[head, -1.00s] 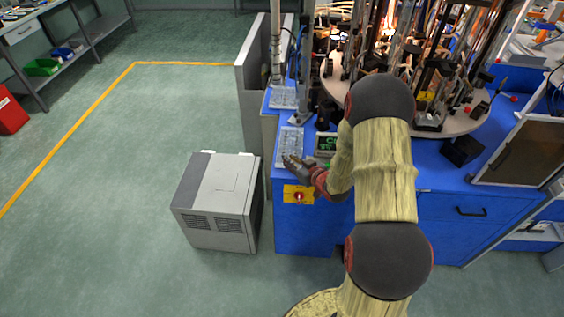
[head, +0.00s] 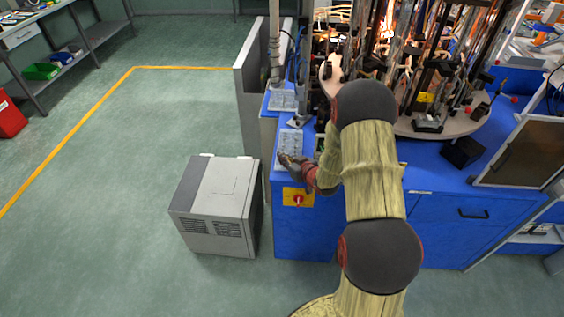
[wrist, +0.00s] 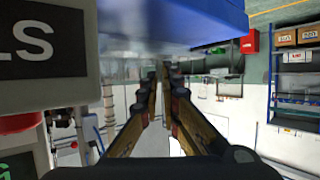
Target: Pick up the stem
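My gripper (head: 286,158) is at the grey tray (head: 290,142) on the blue bench, over its front part, with its fingertips toward the left. In the wrist view, the two fingers of my gripper (wrist: 163,76) run forward side by side with a narrow gap between them. I see nothing clearly held in that gap. I cannot make out a stem in either view. The tray's contents are pale and too small to tell apart, and my gripper hides part of the tray.
A second grey tray (head: 283,100) lies farther back. The round machine table (head: 450,122) with rods and glowing burners stands to the right. A grey cabinet (head: 216,205) stands on the floor left of the blue bench (head: 303,235). A dark sign (wrist: 40,50) is close at the wrist view's left.

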